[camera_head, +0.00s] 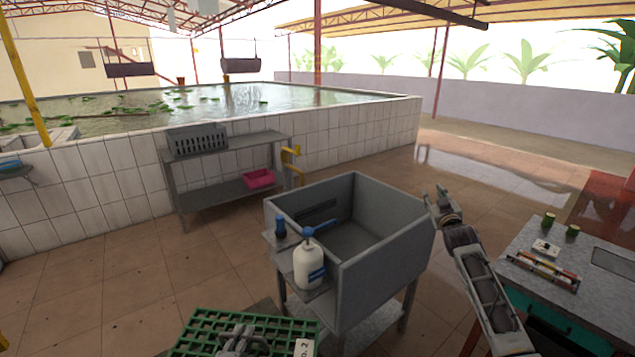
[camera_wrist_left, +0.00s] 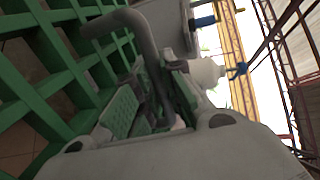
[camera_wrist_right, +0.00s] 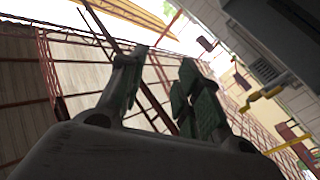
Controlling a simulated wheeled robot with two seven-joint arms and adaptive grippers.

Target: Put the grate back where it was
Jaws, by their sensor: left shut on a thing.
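A green grate (camera_head: 200,325) with square openings is at the bottom of the head view, cut off by the frame edge. It also fills the left side of the left wrist view (camera_wrist_left: 50,75). My left gripper (camera_head: 241,340) is at the grate, its jaws shut around a grey bent handle (camera_wrist_left: 150,50). Whether the grate rests on something is hidden. My right gripper (camera_head: 440,198) is raised beside the right rim of the grey sink, empty. Its fingers stand apart in the right wrist view (camera_wrist_right: 158,95).
The deep grey sink (camera_head: 390,262) stands ahead, with a white pump bottle (camera_head: 309,262) on its left ledge. A workbench (camera_head: 522,285) with small items is at the right. A metal shelf (camera_head: 228,188) holds crates by the tiled pond. Floor at left is clear.

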